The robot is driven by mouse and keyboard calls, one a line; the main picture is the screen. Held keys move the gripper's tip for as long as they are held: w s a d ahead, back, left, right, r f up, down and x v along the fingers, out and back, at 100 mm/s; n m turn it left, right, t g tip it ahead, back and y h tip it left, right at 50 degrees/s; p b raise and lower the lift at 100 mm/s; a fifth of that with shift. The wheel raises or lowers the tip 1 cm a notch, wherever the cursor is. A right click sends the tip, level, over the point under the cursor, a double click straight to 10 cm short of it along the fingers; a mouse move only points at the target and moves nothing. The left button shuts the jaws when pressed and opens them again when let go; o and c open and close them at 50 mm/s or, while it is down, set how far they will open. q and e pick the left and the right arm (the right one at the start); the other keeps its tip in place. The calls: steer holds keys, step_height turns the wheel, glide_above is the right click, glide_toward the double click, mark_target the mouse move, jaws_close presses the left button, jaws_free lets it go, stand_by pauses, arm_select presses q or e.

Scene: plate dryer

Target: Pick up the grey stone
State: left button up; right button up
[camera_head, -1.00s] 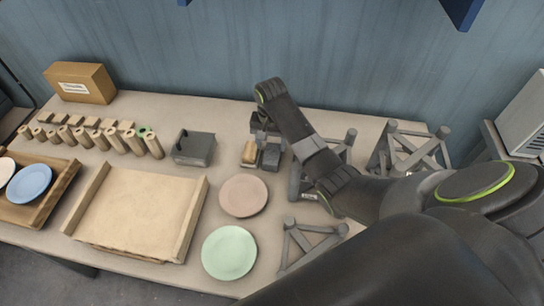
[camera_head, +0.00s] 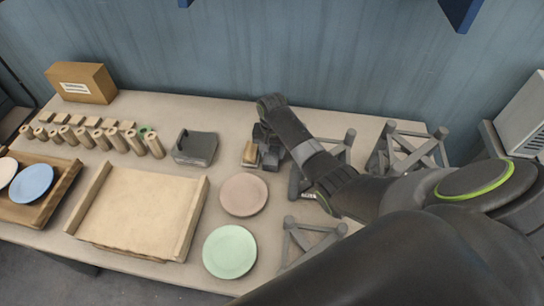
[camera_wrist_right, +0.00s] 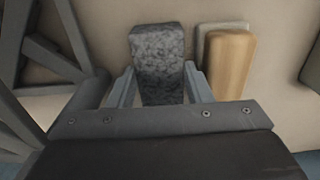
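The grey stone (camera_wrist_right: 158,55) is a speckled, upright-looking block in the right wrist view, between the two fingers of my right gripper (camera_wrist_right: 160,84). Narrow gaps seem to show beside it, so the fingers look spread and not clamped. In the head view, a small dark grey block, the stone (camera_head: 271,160), shows just in front of my right gripper (camera_head: 267,140), whose fingers are partly hidden by the wrist. My left gripper is not in view.
A wooden block (camera_wrist_right: 230,64) lies close beside the stone, by a pale block (camera_wrist_right: 209,34). Grey frame racks (camera_head: 408,150) stand to the right. A pink plate (camera_head: 243,195) and green plate (camera_head: 230,252) lie nearer, with a wooden tray (camera_head: 135,212) at left.

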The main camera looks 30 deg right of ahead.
mark_target(272, 153)
steer(key=shift+c, duration=0.8)
steer(key=shift+w+r, duration=0.1)
steer(key=shift+r, duration=0.45)
step_height(272, 153, up, 9)
steer(key=b, duration=0.1)
